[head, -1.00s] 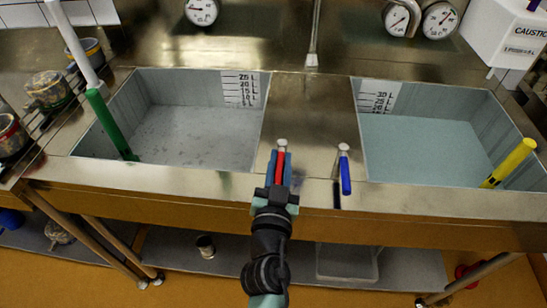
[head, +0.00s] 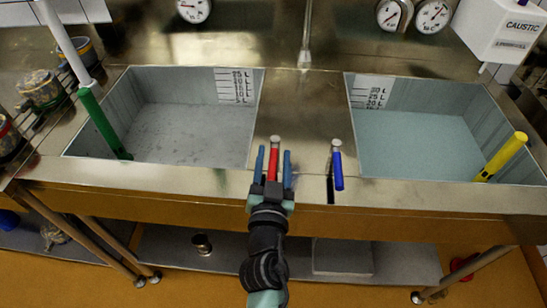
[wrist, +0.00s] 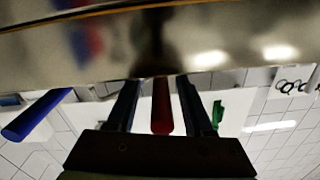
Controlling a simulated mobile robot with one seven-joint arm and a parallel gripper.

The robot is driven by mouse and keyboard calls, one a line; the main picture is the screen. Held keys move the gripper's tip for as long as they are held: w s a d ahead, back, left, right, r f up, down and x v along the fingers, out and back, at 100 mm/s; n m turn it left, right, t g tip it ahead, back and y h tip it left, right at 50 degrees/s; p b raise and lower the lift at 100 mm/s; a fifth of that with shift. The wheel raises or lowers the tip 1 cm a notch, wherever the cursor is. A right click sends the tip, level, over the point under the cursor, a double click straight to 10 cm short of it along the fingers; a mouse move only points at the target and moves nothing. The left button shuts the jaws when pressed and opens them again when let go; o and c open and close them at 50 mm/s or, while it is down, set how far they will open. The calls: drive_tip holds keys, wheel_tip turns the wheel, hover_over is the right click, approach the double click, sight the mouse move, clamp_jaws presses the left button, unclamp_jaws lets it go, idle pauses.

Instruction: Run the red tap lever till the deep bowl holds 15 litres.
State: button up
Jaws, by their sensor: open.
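The red tap lever (head: 274,160) stands on the steel rim between two sunken basins. My gripper (head: 273,164) is open, with one finger on each side of the lever and gaps between. The wrist view also shows the red lever (wrist: 161,106) between the two fingers. The left basin (head: 190,133) has a grey speckled floor, a scale marked up to 25 L and no clear water line. The right basin (head: 420,145) holds pale blue-green liquid below the 20 L mark of its scale (head: 372,91). I cannot tell which is the deep bowl.
A blue lever (head: 338,168) stands just right of the red one. A green handle (head: 104,125) leans in the left basin and a yellow one (head: 501,157) in the right. A spout (head: 305,45), dials and a white caustic box (head: 500,32) are at the back.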

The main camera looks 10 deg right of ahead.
drive_tip(key=b+v, duration=0.3)
drive_tip(key=v, duration=1)
idle(1.9)
drive_tip(key=w+d+r+t, duration=0.1)
drive_tip(key=w+r+t, duration=0.3)
drive_tip(key=r, duration=1.1)
drive_tip(key=s+a+r+n+t+y+p, duration=0.1)
drive_tip(key=r+p, duration=0.3)
drive_tip(key=r, duration=1)
drive_tip(key=s+a+r+n+t+y+p, duration=0.2)
drive_tip(key=s+r+t+p, duration=0.1)
drive_tip(key=r, duration=1.2)
drive_tip(key=s+a+r+n+t+y+p, duration=0.1)
drive_tip(key=r+p, duration=0.4)
drive_tip(key=r, duration=0.9)
drive_tip(key=shift+s+a+r+n+t, duration=0.25)
drive_tip(key=shift+s+a+n+t, duration=0.25)
drive_tip(key=shift+s+a, duration=0.25)
